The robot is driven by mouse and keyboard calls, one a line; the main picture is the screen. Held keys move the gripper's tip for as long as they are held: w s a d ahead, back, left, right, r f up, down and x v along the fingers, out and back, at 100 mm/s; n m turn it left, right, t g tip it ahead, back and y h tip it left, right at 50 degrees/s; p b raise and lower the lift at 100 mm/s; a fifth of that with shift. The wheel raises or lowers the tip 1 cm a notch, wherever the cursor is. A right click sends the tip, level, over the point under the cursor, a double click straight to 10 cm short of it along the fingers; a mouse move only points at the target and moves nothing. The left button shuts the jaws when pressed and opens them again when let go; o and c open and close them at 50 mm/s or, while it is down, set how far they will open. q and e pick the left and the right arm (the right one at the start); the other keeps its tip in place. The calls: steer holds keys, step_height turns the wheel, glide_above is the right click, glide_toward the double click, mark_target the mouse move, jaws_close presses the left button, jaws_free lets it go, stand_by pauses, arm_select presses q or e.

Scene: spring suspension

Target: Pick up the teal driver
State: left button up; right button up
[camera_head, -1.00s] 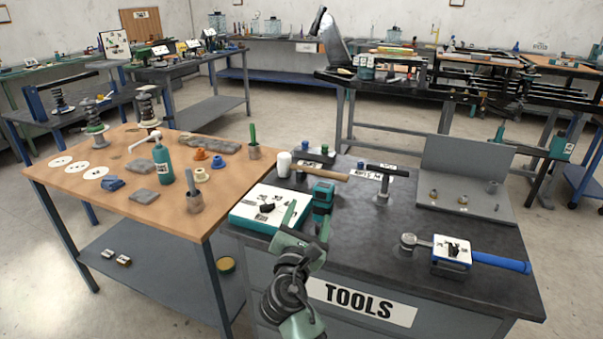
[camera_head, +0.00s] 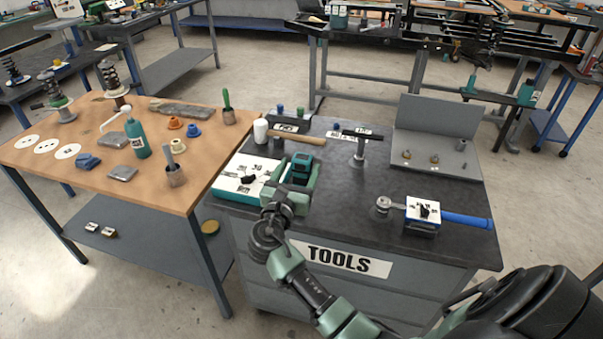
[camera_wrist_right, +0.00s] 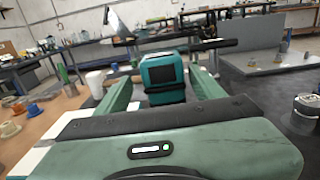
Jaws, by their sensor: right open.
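The teal driver (camera_head: 300,168) stands on the dark tool bench by a white and teal case (camera_head: 238,184). My right gripper (camera_head: 289,178) is open, with its two fingers on either side of the driver in the head view. In the right wrist view the driver's teal and black block (camera_wrist_right: 163,78) shows straight ahead between the open fingers of the gripper (camera_wrist_right: 160,90). I cannot tell whether either finger touches it. The driver's lower part is hidden by the gripper. My left gripper is not in view.
A ratchet with a blue handle (camera_head: 466,220) lies on the right. A grey angled stand (camera_head: 437,122) is at the back right.

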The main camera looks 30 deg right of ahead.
steer(key=x, duration=0.4)
steer(key=shift+d+r+p, duration=0.1)
steer(key=shift+d+p, duration=0.2)
steer(key=shift+p, duration=0.05)
jaws_close()
steer(key=shift+r, duration=0.1)
steer(key=shift+r, duration=0.15)
step_height(320, 180, up, 20)
steer(key=p, duration=0.1)
